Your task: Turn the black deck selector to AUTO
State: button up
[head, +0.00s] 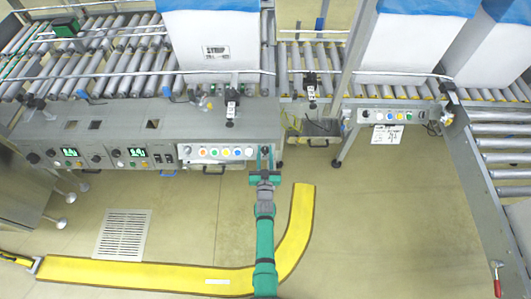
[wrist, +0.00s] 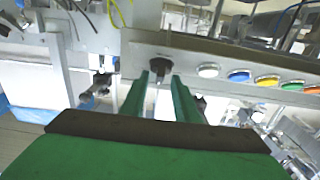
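A black selector knob (wrist: 162,65) sits on the grey-white button panel in the wrist view, left of a row of coloured buttons. My gripper (wrist: 161,80) has its two green fingers apart, one on each side of the knob in that view. I cannot tell whether they touch it or how deep they reach. The knob's pointer and any AUTO label are not readable.
White, blue (wrist: 239,76), yellow and green buttons sit beside the knob. A control box with green displays (head: 70,152) is to the left, and roller conveyors (head: 130,60) with white boxes are behind. A yellow strip (head: 130,275) lies on the open floor in front.

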jog(key=shift+d, duration=0.1)
jog(key=c, duration=0.7)
jog(key=shift+o, duration=0.2)
